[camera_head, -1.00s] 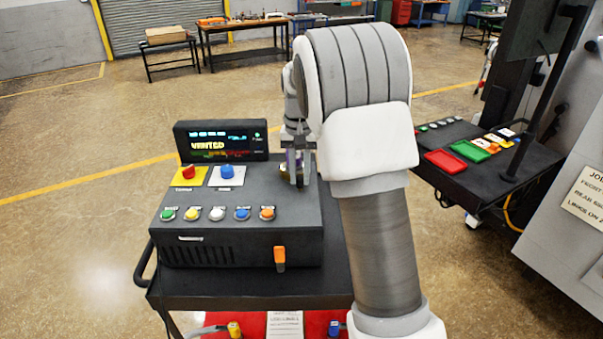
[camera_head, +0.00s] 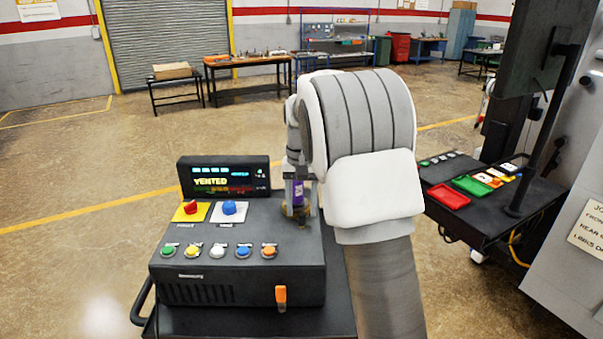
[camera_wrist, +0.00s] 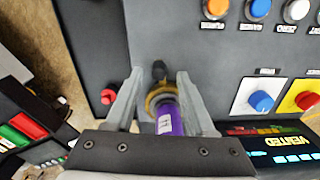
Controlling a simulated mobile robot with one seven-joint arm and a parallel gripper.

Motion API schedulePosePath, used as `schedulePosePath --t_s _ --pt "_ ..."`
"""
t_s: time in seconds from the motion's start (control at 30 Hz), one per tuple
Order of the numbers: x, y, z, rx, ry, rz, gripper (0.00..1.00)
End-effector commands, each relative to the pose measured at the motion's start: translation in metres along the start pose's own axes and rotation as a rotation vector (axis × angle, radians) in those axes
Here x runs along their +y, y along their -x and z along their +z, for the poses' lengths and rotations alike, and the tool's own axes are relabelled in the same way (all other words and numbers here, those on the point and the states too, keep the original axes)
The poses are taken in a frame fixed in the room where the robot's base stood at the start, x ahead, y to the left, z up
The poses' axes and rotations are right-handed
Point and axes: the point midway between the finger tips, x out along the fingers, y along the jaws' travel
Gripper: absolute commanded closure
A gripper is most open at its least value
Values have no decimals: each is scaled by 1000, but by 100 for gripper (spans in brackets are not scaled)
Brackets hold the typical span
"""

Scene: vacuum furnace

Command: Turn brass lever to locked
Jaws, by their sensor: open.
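A brass-coloured round fitting (camera_wrist: 158,92) with a black knob (camera_wrist: 159,70) sits on top of the dark control box, and I take it to be the brass lever. In the head view the brass part (camera_head: 297,209) shows only partly below my wrist. A purple piece with a white label (camera_wrist: 171,119) is next to the brass and also shows in the head view (camera_head: 297,192). My gripper (camera_wrist: 159,77) is open, with one finger on each side of the brass and purple parts. I cannot tell whether a finger touches them. The lever's turn position is unclear.
The control box (camera_head: 200,266) carries a display (camera_head: 224,177) reading VENTED, a red knob (camera_head: 191,208), a blue knob (camera_head: 229,208), a row of small buttons and an orange switch (camera_head: 281,297). Another cart (camera_head: 470,215) with trays stands at right. Open floor lies left.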

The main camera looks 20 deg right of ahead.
Motion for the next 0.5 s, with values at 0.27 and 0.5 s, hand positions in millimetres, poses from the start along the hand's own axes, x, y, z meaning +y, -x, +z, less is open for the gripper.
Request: schedulePosePath --t_s 0.27,0.5 --pt "0 66 -1 7 -1 -3 46" --pt "0 122 -1 5 -1 -2 46"
